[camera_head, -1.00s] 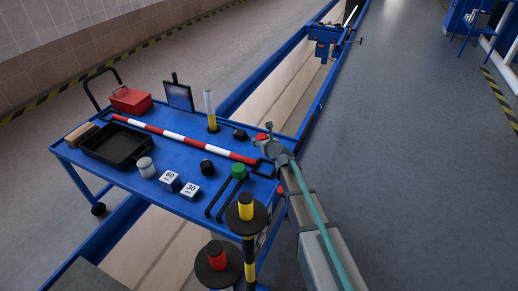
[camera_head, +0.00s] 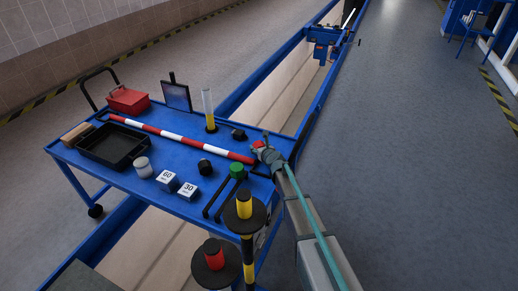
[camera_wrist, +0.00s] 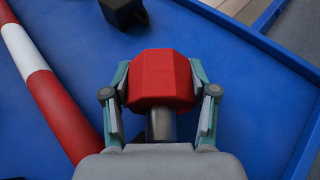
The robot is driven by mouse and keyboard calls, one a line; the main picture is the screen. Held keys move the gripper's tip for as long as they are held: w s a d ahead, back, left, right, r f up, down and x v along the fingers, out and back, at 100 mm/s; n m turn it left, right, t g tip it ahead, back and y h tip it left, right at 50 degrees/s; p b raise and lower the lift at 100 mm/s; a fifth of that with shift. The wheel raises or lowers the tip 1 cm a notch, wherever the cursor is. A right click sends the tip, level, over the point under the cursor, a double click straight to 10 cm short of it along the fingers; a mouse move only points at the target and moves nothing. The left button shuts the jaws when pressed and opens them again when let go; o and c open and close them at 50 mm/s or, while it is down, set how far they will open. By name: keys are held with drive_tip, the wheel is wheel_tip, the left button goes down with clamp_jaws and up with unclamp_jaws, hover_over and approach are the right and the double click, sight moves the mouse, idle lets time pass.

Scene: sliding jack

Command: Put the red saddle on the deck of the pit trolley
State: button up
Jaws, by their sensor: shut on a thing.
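The red saddle (camera_head: 258,144) is in my gripper at the right end of the trolley. In the wrist view the saddle (camera_wrist: 160,75) is a red faceted block with a grey stem below it, and the two fingers of my gripper (camera_wrist: 160,90) are shut on its left and right sides. The blue deck (camera_head: 178,155) of the pit trolley lies behind the saddle in the wrist view (camera_wrist: 225,50). I cannot tell whether the saddle touches the deck.
A red-and-white pole (camera_head: 180,138) lies across the deck, close left of my gripper. A small black block (camera_head: 238,134) sits beyond it. A yellow-filled cylinder (camera_head: 209,110), black tray (camera_head: 112,146), green knob (camera_head: 237,169) and numbered blocks (camera_head: 187,190) also stand on the deck.

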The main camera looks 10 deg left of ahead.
drive_tip(key=shift+f, duration=0.1)
drive_tip(key=o, duration=1.5)
drive_tip(key=shift+c, duration=0.2)
drive_tip(key=shift+s+r, duration=0.15)
drive_tip(key=shift+r, duration=0.05)
drive_tip(key=v, duration=1.1)
drive_tip(key=shift+s+d+r, duration=0.1)
drive_tip(key=shift+s+d, duration=0.2)
